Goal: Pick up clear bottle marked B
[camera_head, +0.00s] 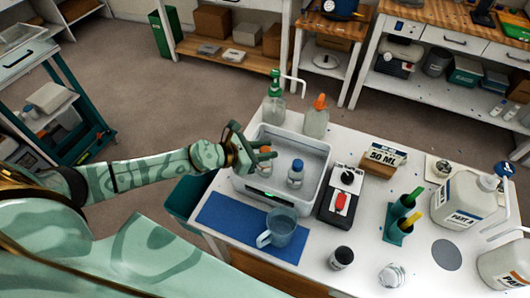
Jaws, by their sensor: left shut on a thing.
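My left gripper (260,152) reaches in from the left over a white tub (310,201) on the white table. It is shut on a small orange-capped bottle (265,169), whose upper part is partly hidden by the fingers. A small clear bottle with a blue cap (296,174) stands upright in the tub, to the right of the gripper and apart from it. I cannot read a letter B on either bottle. I cannot tell whether the held bottle touches the tub floor. My right gripper is not in view.
Behind the tub stand a green pump bottle (274,109) and a larger orange-capped bottle (316,121). A jug (281,230) stands on a blue mat (222,217) in front.

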